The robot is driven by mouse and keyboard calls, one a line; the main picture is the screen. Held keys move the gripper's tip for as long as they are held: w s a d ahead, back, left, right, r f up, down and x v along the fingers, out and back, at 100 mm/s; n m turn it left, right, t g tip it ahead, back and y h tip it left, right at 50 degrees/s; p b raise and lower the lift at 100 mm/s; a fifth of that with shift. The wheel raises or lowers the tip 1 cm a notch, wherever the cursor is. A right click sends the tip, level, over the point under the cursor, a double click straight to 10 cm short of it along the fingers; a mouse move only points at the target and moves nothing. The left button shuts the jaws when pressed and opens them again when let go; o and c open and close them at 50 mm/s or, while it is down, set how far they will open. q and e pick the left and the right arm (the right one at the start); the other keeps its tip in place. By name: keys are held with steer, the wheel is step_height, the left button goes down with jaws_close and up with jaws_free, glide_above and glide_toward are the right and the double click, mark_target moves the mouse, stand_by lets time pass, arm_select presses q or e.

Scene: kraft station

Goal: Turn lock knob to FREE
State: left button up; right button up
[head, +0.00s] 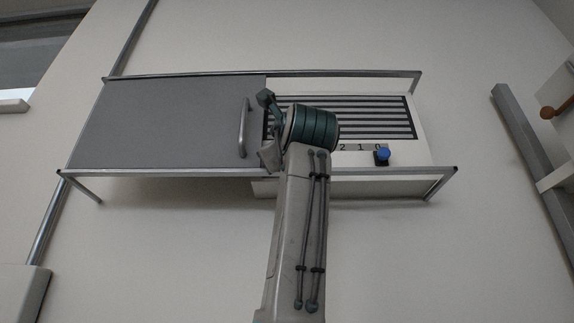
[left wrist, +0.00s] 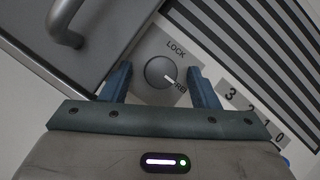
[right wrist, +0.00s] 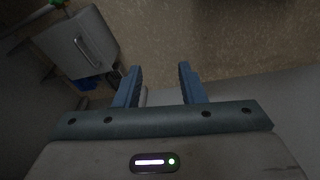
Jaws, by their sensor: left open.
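I cannot tell how deep the fingertips reach. In the head view my left arm hides the knob. My right gripper (right wrist: 158,85) is open and empty, away from the panel.
A grey sliding door with a bar handle (head: 243,128) lies left of the knob. A striped vent (head: 365,118) and a blue slider knob (head: 383,154) by the digits 2 1 0 lie right. A metal rail (head: 350,172) runs below. A grey box (right wrist: 75,40) shows in the right wrist view.

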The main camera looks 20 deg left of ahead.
arm_select(q)
steer(key=b+v, duration=0.3)
steer(key=v, duration=0.7)
steer(key=shift+s, duration=0.2)
arm_select(e)
step_height(320, 180, up, 13)
steer(key=a+t, duration=0.1)
steer(key=shift+s+f, duration=0.2)
steer(key=shift+s, duration=0.25)
arm_select(q)
steer(key=shift+d+f, duration=0.1)
steer(key=shift+f, duration=0.05)
